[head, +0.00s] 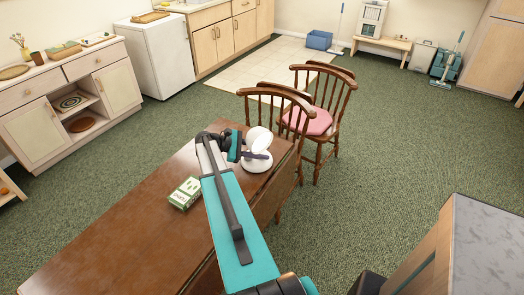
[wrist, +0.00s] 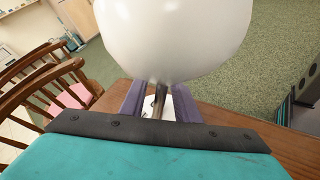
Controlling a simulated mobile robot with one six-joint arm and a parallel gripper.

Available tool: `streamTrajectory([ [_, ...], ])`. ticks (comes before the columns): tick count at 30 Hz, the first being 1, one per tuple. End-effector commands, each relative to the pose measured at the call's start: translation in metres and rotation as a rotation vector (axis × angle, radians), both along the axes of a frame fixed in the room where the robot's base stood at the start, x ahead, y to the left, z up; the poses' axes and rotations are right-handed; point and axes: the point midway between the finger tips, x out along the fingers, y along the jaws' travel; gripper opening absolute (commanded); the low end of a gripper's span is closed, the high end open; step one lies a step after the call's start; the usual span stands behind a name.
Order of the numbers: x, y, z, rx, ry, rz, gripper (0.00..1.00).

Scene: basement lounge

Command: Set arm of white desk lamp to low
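The white desk lamp stands on the brown wooden table near its far right corner. In the head view its rounded white head (head: 260,137) is above its white base (head: 256,165). In the wrist view the lamp head (wrist: 172,38) fills the top middle, close to the camera. Below it a thin dark-grey lamp arm (wrist: 159,102) runs down toward the white base. The purple fingers of my gripper (wrist: 160,98) stand on either side of this arm, with narrow gaps showing, so they look open around it. In the head view my gripper (head: 262,155) partly covers the lamp.
The wooden table (head: 110,235) is mostly clear. A green and white box (head: 185,193) lies on it, left of my arm. Two wooden chairs stand beyond the table, the farther with a pink cushion (head: 308,122). A grey-topped counter (head: 485,250) is at the lower right.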

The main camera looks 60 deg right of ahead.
Motion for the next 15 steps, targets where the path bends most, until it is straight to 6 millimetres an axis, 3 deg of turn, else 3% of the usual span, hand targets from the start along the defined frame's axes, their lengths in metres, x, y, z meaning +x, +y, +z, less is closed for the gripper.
streamTrajectory([
  [3,0.0003,0.0002,0.0001,0.000,0.000,0.000,0.25],
  [8,0.0005,0.0004,0.0002,0.000,0.000,0.000,0.00],
  [15,0.0006,0.0009,0.0001,0.000,0.000,0.000,0.00],
])
